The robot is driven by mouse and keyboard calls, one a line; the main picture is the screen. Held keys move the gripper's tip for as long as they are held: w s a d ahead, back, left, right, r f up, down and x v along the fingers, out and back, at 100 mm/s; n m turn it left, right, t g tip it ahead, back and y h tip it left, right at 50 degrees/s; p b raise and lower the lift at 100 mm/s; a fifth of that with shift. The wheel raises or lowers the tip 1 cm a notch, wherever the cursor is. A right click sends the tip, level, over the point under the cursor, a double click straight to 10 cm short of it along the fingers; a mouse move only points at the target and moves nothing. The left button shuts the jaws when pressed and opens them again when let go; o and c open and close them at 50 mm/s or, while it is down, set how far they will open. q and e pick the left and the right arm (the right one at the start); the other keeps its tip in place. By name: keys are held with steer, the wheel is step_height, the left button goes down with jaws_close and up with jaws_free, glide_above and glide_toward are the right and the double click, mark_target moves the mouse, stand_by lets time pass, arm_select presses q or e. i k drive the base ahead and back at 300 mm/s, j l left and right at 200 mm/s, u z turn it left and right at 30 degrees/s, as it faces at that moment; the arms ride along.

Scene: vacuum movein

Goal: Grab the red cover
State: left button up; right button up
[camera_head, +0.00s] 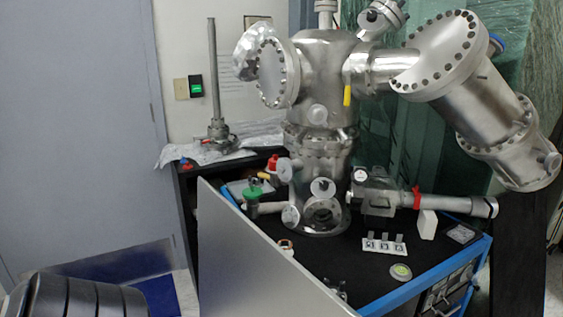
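A red band (416,197) is around the horizontal steel tube at the right. I cannot tell for certain which of these is the red cover. Neither of my grippers is in view.
The large steel chamber (322,85) fills the middle of the black bench (330,262), with a wide flanged cylinder (490,110) leaning out at right. A grey panel (245,255) stands along the bench's near left side. A green-topped fitting (252,195) is near the cap.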

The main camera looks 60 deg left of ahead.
mark_target(272, 162)
steer(key=k+j+z, duration=0.15)
steer(key=j, duration=0.2)
steer(key=k+j+z, duration=0.1)
steer(key=j, duration=0.25)
steer(key=k+j, duration=0.25)
steer(key=j, duration=0.2)
steer(key=k+j+z, duration=0.1)
steer(key=k+j, duration=0.15)
steer(key=j, duration=0.25)
steer(key=k+j+z, duration=0.1)
steer(key=k+j, duration=0.15)
steer(key=j, duration=0.2)
